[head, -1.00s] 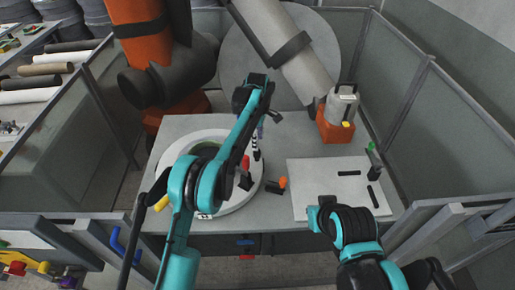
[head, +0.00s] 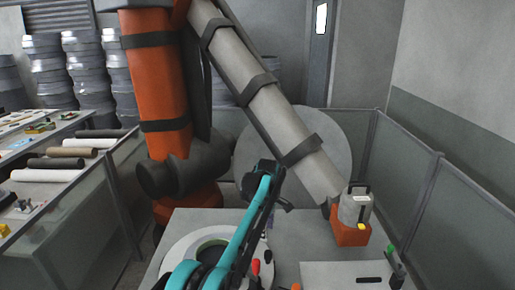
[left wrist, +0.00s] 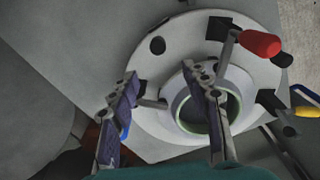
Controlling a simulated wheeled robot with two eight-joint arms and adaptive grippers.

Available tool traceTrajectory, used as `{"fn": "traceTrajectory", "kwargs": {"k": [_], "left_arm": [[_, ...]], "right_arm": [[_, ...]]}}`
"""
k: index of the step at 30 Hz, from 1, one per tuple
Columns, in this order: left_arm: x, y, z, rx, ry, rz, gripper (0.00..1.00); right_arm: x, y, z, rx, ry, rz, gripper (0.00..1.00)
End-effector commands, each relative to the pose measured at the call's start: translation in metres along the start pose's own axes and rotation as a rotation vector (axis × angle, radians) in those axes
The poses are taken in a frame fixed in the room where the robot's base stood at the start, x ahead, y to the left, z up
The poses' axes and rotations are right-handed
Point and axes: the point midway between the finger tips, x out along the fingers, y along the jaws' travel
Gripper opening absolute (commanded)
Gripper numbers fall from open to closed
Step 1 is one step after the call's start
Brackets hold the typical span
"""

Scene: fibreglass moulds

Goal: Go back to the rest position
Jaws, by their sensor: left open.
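My left arm rises from the bottom of the head view, and its gripper (head: 268,228) hangs over the table, mostly hidden behind the arm. In the left wrist view, its two purple-padded fingers (left wrist: 160,75) are spread apart with nothing held between them. They are above a round white mould (left wrist: 150,75) with a green-edged centre opening. The mould also shows on the table in the head view (head: 180,246), partly covered by my arm. My right gripper is in neither view now.
A red-handled clamp (left wrist: 258,43) and a yellow handle (left wrist: 307,111) are at the mould's rim. A grey canister on an orange base (head: 350,233) stands at the table's back right. A white board (head: 325,272) lies in front of it. Partitions (head: 450,205) border the table.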

Motion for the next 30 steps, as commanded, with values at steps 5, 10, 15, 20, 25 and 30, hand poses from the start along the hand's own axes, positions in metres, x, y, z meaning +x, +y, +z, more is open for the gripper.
{"fn": "traceTrajectory", "kwargs": {"k": [5, 10, 15, 20, 25, 30], "left_arm": [[-0.043, -0.038, -0.028, 0.143, 0.015, 0.075, 0.48], [-0.079, -0.094, -0.052, 0.322, 0.056, 0.159, 0.48], [-0.097, -0.161, -0.069, 0.499, 0.12, 0.233, 0.48], [-0.095, -0.23, -0.077, 0.663, 0.2, 0.289, 0.48], [-0.074, -0.304, -0.079, 0.835, 0.304, 0.332, 0.48], [-0.037, -0.368, -0.076, 0.993, 0.416, 0.351, 0.48]], "right_arm": [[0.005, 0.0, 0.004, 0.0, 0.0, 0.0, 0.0], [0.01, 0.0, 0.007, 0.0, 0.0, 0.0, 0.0], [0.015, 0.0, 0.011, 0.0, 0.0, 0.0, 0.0], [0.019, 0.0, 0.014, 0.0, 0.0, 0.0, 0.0], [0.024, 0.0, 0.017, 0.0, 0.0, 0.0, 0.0], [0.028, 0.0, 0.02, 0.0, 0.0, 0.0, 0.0]]}}
